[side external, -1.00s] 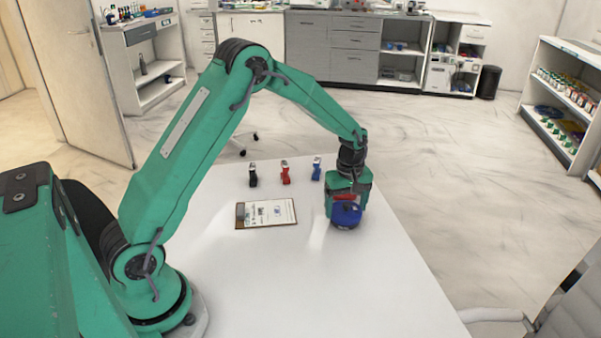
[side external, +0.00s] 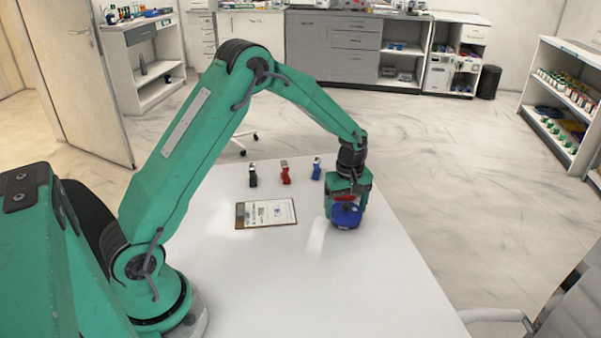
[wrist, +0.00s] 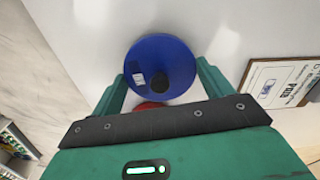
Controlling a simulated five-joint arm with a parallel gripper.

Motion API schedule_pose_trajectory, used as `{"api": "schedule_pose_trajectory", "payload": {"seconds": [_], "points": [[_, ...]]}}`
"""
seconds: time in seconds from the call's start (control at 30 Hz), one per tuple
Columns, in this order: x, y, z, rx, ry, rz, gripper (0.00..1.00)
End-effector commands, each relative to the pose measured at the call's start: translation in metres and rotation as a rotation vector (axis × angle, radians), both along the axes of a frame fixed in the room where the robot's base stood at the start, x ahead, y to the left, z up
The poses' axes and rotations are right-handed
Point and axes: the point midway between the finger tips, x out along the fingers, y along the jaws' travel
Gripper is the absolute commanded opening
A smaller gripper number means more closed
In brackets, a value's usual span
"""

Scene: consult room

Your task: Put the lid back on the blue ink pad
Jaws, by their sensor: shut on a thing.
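A round blue lid (side external: 346,219) is at the lower end of my gripper (side external: 347,205), near the right edge of the white table. In the wrist view the blue lid (wrist: 160,50) shows as a disc with a small white label and a dark round spot. My fingers stand on either side of it and are shut on it. I cannot make out the blue ink pad's base as a separate thing; the lid may hide it. A red round thing (wrist: 148,106) shows partly between my fingers, behind the lid's edge.
A clipboard (side external: 266,214) with a printed sheet lies left of my gripper. A black stamp (side external: 253,176), a red stamp (side external: 285,173) and a blue stamp (side external: 317,169) stand in a row behind it. The white table's (side external: 300,285) front part is clear.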

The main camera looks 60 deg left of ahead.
Motion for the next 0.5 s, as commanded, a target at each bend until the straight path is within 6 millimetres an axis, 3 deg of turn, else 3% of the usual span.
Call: {"api": "schedule_pose_trajectory", "payload": {"seconds": [0.27, 0.3, 0.4, 0.5], "points": [[0.0001, 0.0001, 0.0000, 0.000, 0.000, 0.000, 0.57], [0.0001, 0.0001, 0.0000, 0.000, 0.000, 0.000, 0.85], [0.0001, 0.0001, 0.0000, 0.000, 0.000, 0.000, 1.00], [0.0001, 0.0001, 0.0000, 0.000, 0.000, 0.000, 1.00]]}}
